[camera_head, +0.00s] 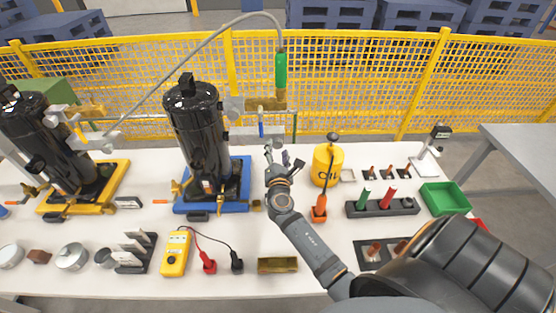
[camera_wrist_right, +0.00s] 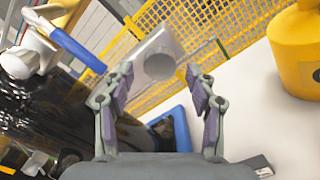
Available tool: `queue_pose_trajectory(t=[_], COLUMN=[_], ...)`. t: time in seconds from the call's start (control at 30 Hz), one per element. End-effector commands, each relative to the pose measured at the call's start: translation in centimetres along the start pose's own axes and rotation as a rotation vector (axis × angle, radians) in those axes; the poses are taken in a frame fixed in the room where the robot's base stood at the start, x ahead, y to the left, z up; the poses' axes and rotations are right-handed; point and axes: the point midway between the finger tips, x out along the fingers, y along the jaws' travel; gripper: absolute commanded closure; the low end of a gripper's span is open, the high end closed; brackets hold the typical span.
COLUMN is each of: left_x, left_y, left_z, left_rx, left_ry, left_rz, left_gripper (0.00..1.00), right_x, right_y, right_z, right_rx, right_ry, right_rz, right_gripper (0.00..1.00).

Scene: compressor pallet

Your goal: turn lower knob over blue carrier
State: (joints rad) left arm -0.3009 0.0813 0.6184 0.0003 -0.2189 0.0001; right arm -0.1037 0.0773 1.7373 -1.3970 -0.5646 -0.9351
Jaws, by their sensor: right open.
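The blue carrier (camera_head: 240,206) stands on the white table under a tall black compressor (camera_head: 203,140). Pipe fittings and a blue lever (camera_head: 261,126) sit on the compressor's right side, above the carrier. In the right wrist view, a grey cylindrical part (camera_wrist_right: 158,62), which looks like a knob, lies ahead between my fingertips. The blue lever (camera_wrist_right: 76,47) is to its upper left, and the carrier (camera_wrist_right: 180,122) shows below. My right gripper (camera_head: 283,160) is open and empty, right of the compressor; it also shows in the right wrist view (camera_wrist_right: 160,80). My left gripper is not in view.
A yellow canister (camera_head: 327,168) stands close to the right of my right gripper. An orange bottle (camera_head: 319,210) and a dark holder (camera_head: 382,207) stand nearby. A multimeter (camera_head: 175,255) lies in front of the carrier. A yellow fence (camera_head: 350,85) runs behind the table.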

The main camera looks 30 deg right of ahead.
Motion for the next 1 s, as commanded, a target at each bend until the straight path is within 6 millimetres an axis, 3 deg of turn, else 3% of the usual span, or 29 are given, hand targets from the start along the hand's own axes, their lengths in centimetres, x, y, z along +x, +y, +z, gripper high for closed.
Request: queue_pose_trajectory(t=[0.3, 0.43, 0.6, 1.0], left_x=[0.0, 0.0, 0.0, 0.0], left_y=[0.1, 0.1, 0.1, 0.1], left_z=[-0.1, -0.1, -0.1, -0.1], left_rx=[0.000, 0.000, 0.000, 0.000], left_ry=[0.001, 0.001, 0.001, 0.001], left_rz=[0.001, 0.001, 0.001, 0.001], left_gripper=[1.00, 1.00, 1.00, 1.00], right_x=[-7.6, -9.7, -10.8, -10.8], right_y=[-0.2, -0.1, -0.1, 0.0], right_z=[-0.1, 0.0, 0.1, 0.0], right_rx=[0.001, 0.000, -0.002, -0.002], right_ry=[0.002, 0.001, -0.001, 0.000], right_rz=[-0.005, -0.003, -0.002, -0.001], right_gripper=[0.43, 0.43, 0.43, 0.43])
